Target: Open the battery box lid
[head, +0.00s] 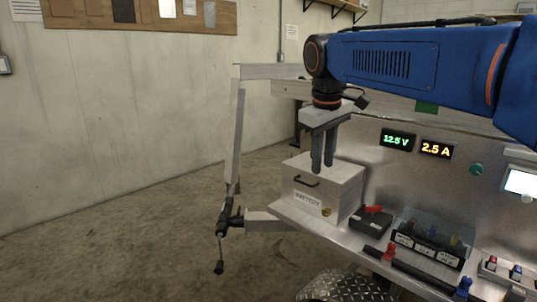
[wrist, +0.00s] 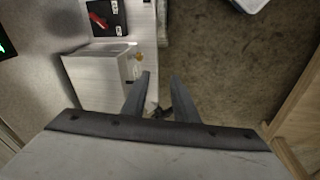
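The battery box (head: 318,202) is a pale grey metal box with a "BATTERY" label and a round yellow sticker, on the left end of the metal bench. In the wrist view, the box (wrist: 98,73) lies left of my open fingers (wrist: 161,76). The fingers overlap its front edge in that picture; whether they touch it is unclear.
Right of the box are a black switch block with a red lever (head: 371,219), a clear-covered fuse block (head: 428,240) and a dark bar with red and blue ends (head: 422,275). Lit displays (head: 397,140) are on the back panel. A trailer jack (head: 228,220) stands left; floor there is open.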

